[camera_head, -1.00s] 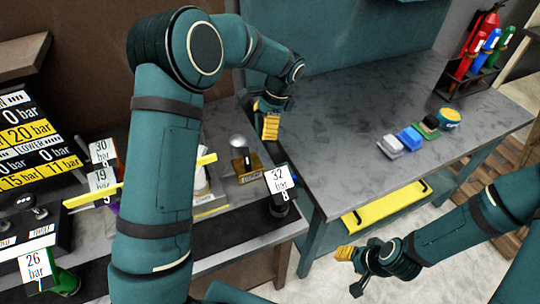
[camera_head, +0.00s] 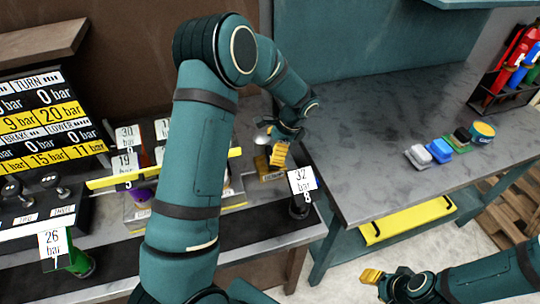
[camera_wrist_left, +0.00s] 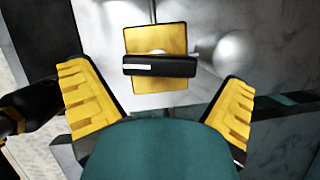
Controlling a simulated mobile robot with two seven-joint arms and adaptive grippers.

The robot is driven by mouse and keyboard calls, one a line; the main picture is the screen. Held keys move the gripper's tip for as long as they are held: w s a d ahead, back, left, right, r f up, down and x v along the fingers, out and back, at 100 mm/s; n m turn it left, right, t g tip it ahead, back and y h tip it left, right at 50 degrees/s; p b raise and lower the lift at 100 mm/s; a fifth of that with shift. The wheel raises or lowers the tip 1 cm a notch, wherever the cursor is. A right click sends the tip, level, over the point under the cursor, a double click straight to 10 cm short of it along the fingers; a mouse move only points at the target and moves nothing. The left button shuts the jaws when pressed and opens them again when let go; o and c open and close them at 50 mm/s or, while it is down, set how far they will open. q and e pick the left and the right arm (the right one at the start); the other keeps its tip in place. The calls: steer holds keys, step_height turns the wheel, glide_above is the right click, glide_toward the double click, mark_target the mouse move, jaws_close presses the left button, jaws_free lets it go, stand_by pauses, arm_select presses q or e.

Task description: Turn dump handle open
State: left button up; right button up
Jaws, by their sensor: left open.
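The likely dump handle is a lever with a silver ball knob (camera_head: 262,138) on a yellow base (camera_head: 268,172), on the left bench. In the left wrist view the silver knob (camera_wrist_left: 235,54) is right of centre, beyond the right finger. The yellow plate (camera_wrist_left: 148,86) with a black label is at the upper middle. My left gripper (camera_head: 280,154) is just right of the knob, fingers apart with nothing between them; its two yellow fingers also show in the left wrist view (camera_wrist_left: 160,108). It partly hides the lever. My right gripper (camera_head: 372,276) is low at the right, away from the bench; its opening is unclear.
A black fitting tagged 32 bar (camera_head: 301,204) stands close to the right of the base. A yellow bar (camera_head: 112,182) runs behind my left arm. Pressure signs (camera_head: 40,120) stand at the left. The grey table (camera_head: 370,130) is mostly clear, with small coloured blocks (camera_head: 438,150).

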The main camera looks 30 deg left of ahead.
arm_select(q)
steer(key=shift+x, duration=1.4)
steer(key=shift+c, duration=0.3)
steer(key=c, duration=0.9)
